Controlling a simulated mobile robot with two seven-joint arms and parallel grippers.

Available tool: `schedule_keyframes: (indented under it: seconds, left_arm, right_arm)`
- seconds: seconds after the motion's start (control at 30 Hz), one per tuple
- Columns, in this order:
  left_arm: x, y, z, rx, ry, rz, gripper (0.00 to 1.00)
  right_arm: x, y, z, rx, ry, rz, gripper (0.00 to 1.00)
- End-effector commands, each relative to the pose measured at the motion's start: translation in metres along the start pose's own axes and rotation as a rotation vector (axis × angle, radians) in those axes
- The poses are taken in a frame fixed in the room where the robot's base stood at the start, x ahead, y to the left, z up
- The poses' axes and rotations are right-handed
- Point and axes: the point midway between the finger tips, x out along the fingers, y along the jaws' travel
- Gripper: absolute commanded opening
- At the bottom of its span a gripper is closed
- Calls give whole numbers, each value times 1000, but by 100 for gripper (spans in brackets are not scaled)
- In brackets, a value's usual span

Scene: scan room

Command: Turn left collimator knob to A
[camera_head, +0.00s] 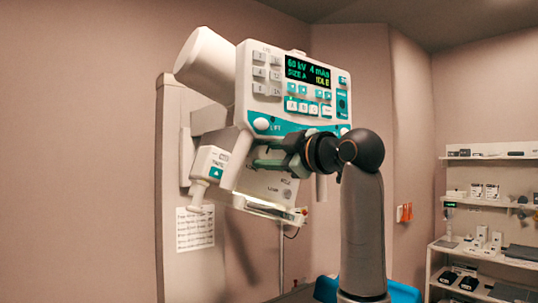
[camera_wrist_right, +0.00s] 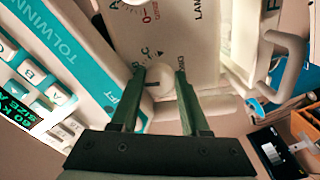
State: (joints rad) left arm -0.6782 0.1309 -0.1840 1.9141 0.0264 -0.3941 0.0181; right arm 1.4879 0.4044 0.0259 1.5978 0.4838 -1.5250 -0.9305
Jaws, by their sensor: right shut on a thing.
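The left collimator knob (camera_wrist_right: 159,86) is a small white round knob with a dark pointer line. It sits on the pale collimator face, with the letters B and C printed beside it in the right wrist view. My right gripper (camera_wrist_right: 159,74) has its two green fingers on either side of the knob and is shut on it. In the head view my right gripper (camera_head: 263,156) reaches in from the right under the control panel (camera_head: 300,80), and the knob is hidden there. Another dial with a letter A and a red mark shows further up the face. My left gripper is not in view.
The panel's green display (camera_head: 307,72) reads 60 kV, 4 mAs, SIZE A, IDLE. A white handle (camera_wrist_right: 290,65) stands at the right in the right wrist view. Shelves (camera_head: 485,209) with boxes stand at the far right. Open floor space lies beyond the machine.

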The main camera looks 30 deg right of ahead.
Motion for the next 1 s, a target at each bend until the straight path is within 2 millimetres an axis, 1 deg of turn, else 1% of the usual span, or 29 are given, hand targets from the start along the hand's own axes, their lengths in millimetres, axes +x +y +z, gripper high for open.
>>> schedule_keyframes:
  seconds: [0.37, 0.4, 0.5, 0.87, 1.0]
  left_arm:
    - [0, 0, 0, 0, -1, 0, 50]
    - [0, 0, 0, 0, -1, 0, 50]
    - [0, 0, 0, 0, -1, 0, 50]
    - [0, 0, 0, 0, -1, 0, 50]
    - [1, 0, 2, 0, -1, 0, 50]
  right_arm:
    - [0, 0, -1, -4, 2, -1, 0]
    - [0, 0, -1, -4, 2, -1, 49]
    - [0, 0, -1, -4, 2, 0, 58]
    - [0, 0, -1, 0, 2, 2, 58]
    - [0, -1, -1, 48, 4, 1, 58]
